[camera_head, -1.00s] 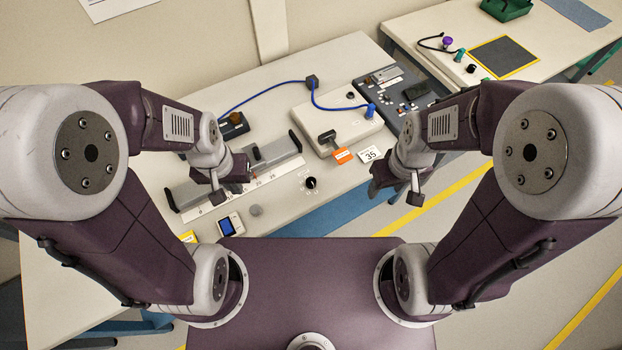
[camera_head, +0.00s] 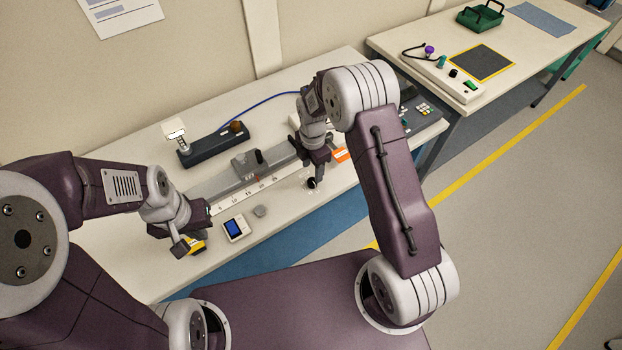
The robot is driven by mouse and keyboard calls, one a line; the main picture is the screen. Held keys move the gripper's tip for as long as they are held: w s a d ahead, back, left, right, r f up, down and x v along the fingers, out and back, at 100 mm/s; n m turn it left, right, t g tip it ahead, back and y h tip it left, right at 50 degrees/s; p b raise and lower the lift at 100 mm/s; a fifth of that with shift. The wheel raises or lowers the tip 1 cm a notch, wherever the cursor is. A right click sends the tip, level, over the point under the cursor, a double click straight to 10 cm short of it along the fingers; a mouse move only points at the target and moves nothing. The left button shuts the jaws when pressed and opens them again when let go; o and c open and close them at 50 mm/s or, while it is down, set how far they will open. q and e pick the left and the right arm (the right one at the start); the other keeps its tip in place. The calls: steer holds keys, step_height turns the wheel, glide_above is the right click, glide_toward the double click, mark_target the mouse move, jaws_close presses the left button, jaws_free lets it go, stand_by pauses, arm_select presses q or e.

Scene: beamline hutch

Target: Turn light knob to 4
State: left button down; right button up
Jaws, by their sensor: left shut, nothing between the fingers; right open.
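The light knob (camera_head: 311,184) is a small black knob on a pale dial plate near the table's front edge. Its scale is too small to read and its pointer setting cannot be made out. My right gripper (camera_head: 317,172) is open and points down right at the knob, partly covering it. I cannot tell whether the fingers touch it or stand around it. My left gripper (camera_head: 182,245) is shut and empty, low at the left near a yellow object (camera_head: 198,246), away from the knob.
A grey rail with a scale (camera_head: 225,196) and a slider block (camera_head: 248,163) lies left of the knob. A blue-screened meter (camera_head: 236,228) and a grey piece (camera_head: 260,211) are in front. An orange tag (camera_head: 341,155) lies just behind my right gripper.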

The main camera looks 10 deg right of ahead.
mark_target(312, 181)
step_height(312, 181, down, 6)
steer(key=shift+w+d+f, duration=0.1)
steer(key=shift+f, duration=0.05)
steer(key=shift+c, duration=0.9)
jaws_close()
